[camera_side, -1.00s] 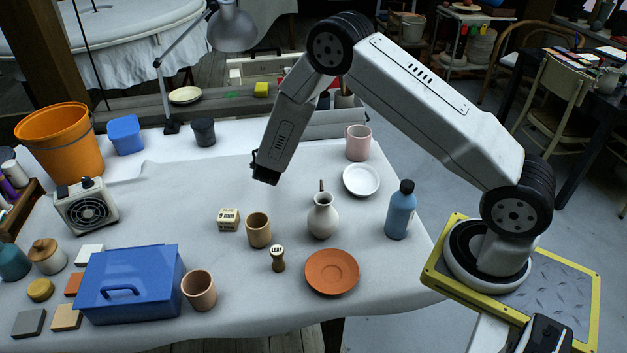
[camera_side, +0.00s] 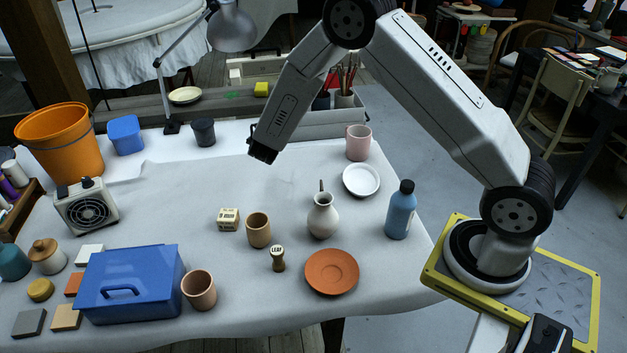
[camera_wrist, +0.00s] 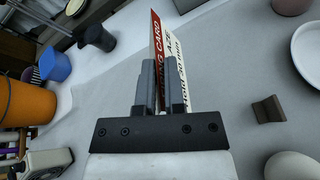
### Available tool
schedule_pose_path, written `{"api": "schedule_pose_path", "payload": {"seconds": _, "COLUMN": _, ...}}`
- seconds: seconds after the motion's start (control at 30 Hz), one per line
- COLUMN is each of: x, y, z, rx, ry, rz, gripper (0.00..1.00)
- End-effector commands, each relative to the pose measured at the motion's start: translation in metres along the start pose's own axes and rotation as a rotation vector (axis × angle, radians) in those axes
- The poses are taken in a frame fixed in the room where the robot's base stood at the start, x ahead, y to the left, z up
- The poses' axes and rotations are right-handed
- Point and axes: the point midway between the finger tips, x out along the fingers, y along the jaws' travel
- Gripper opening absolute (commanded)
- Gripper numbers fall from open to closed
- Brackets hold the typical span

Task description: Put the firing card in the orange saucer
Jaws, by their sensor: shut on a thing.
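The orange saucer (camera_side: 332,272) lies flat and empty near the front edge of the table in the side view. My gripper (camera_side: 262,155) is in the air over the back part of the table, to the left of and well behind the saucer. In the wrist view my gripper (camera_wrist: 160,88) is shut on the firing card (camera_wrist: 157,38), which shows a red band with white lettering and a white part with dark print. The card stands out beyond the fingers; its lower part is hidden between them. I cannot make it out in the side view.
A white vase (camera_side: 322,218), a blue bottle (camera_side: 400,212) and a small stamp (camera_side: 278,259) stand around the saucer. A tan cup (camera_side: 259,231), a white dish (camera_side: 361,180) and a pink mug (camera_side: 358,143) are nearby. The cloth below my gripper is mostly clear.

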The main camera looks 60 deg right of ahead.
Motion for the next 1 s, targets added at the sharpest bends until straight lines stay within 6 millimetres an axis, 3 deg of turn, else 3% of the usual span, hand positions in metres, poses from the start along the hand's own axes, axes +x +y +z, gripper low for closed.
{"api": "schedule_pose_path", "payload": {"seconds": 0.03, "x": -0.003, "y": 0.003, "z": 0.007, "rx": 0.001, "ry": -0.001, "rz": 0.002, "gripper": 0.00}}
{"api": "schedule_pose_path", "payload": {"seconds": 0.27, "x": -0.045, "y": -0.002, "z": -0.021, "rx": -0.016, "ry": -0.005, "rz": -0.024, "gripper": 0.00}}
{"api": "schedule_pose_path", "payload": {"seconds": 0.47, "x": -0.093, "y": -0.013, "z": -0.044, "rx": -0.028, "ry": -0.013, "rz": -0.056, "gripper": 0.00}}
{"api": "schedule_pose_path", "payload": {"seconds": 0.7, "x": -0.159, "y": -0.043, "z": -0.066, "rx": -0.043, "ry": -0.025, "rz": -0.110, "gripper": 0.00}}
{"api": "schedule_pose_path", "payload": {"seconds": 1.0, "x": -0.232, "y": -0.095, "z": -0.075, "rx": -0.059, "ry": -0.039, "rz": -0.179, "gripper": 0.00}}
